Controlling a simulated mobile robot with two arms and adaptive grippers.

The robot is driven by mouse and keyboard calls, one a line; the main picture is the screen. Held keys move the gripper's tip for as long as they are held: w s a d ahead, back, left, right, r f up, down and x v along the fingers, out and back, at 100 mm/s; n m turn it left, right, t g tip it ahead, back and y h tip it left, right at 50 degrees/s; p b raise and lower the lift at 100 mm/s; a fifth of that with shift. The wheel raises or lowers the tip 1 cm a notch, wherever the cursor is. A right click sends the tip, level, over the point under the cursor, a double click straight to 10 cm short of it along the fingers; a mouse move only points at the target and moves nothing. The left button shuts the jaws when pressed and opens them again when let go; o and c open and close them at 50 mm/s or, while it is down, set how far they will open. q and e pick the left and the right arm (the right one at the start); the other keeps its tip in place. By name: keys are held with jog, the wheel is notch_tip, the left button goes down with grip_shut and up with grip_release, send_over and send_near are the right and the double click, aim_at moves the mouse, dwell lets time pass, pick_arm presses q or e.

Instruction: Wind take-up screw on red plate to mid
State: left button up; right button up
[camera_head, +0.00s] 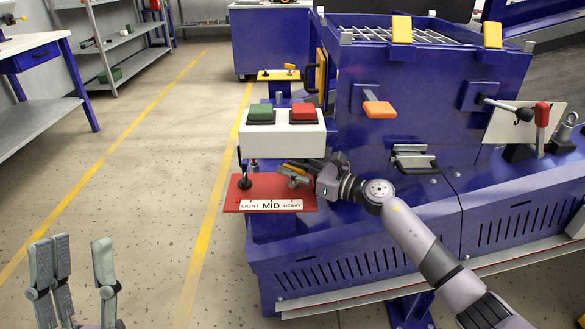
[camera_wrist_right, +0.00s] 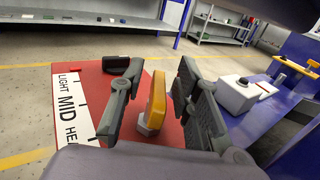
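The red plate (camera_head: 262,205) sticks out from the blue machine and bears a white label (camera_head: 271,205) reading LIGHT, MID, HEAVY. A yellow handle (camera_wrist_right: 154,104) stands at the plate in the right wrist view, apparently the take-up screw's handle. My right gripper (camera_wrist_right: 160,72) is open, with fingers on either side of this handle; a gap shows on the right, and contact on the left is unclear. A black knob (camera_head: 245,183) is at the plate's left. My left gripper (camera_head: 79,258) is open and empty, over the floor.
An orange paddle (camera_head: 379,109) juts from the machine. The floor (camera_head: 150,190) left of the plate is clear.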

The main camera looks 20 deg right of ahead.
jog(key=shift+c, duration=0.2)
grip_shut()
dwell(0.4)
